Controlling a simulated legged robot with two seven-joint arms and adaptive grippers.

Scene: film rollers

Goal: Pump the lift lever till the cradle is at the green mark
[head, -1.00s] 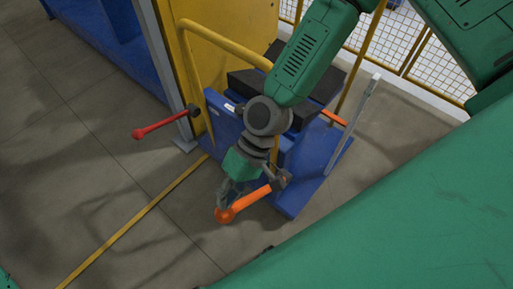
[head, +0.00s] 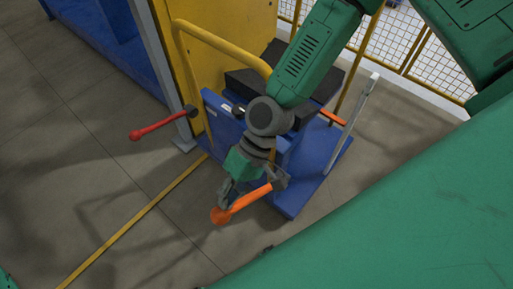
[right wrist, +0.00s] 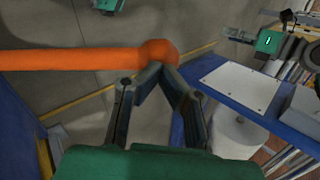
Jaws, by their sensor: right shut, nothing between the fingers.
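The orange lift lever (head: 246,200) sticks out from the blue lift cart (head: 300,190), sloping down to a round knob at its left end. My right gripper (head: 222,201) is at the knob end, shut and empty. In the right wrist view the closed fingertips (right wrist: 156,72) lie just by the knob of the lever (right wrist: 80,59); whether they touch it I cannot tell. The black pads on top of the cart (head: 250,84), probably the cradle, are partly hidden by my right arm. I see no green mark. My left gripper is not visible.
A red handle (head: 158,129) projects from a grey post left of the cart. A yellow rail (head: 226,42) curves over the cart beside a yellow cabinet. A pale upright post (head: 352,120) stands at the cart's right. Floor left of the lever is clear.

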